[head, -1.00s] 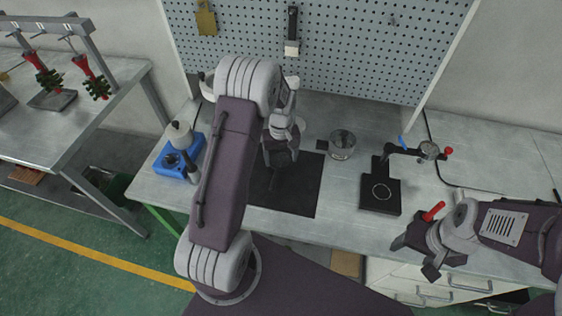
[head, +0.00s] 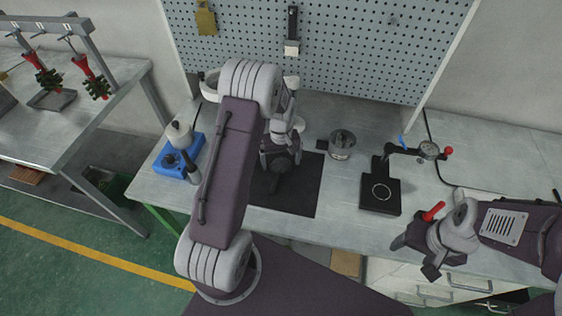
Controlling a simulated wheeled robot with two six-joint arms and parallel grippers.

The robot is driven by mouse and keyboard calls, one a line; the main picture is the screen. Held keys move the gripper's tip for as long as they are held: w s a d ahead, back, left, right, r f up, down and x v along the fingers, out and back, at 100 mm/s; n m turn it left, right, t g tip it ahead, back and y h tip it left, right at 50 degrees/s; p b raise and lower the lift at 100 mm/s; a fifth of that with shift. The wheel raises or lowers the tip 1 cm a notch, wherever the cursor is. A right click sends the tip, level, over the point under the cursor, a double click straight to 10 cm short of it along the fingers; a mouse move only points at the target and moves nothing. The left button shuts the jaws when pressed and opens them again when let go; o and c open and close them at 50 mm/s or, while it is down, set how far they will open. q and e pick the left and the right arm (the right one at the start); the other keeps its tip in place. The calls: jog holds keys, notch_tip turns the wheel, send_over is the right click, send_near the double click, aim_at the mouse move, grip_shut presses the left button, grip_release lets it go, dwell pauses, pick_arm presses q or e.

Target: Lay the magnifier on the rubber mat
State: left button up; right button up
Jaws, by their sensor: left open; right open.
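The black rubber mat (head: 304,199) lies flat on the middle of the workbench. A dark round shape with a short handle, which looks like the magnifier (head: 279,184), is on or just over the mat, low in the picture from my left gripper. My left gripper (head: 280,157) is open above the mat's back part, close to that shape. I cannot tell whether they touch. My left arm hides the mat's left side. My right gripper (head: 415,257) is open and empty at the bench's front right edge.
A blue-based device (head: 177,160) stands to the left, a glass jar (head: 342,144) behind the mat. A black stand with a dial gauge (head: 381,192) is to the right. A red-handled thing (head: 434,211) shows beside my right gripper. Pegboard closes the back.

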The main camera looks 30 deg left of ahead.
aim_at(281, 165)
pick_arm(q)
notch_tip(281, 165, up, 12)
jog(key=s+d+m, duration=0.3)
jog(key=s+d, duration=0.1)
jog(key=s, duration=0.4)
jog(key=s+d+f+m+t, duration=0.1)
jog(key=s+d+m, duration=0.3)
jog(key=s, duration=0.4)
jog(key=shift+s+m, duration=0.2)
jog(key=shift+m, duration=0.1)
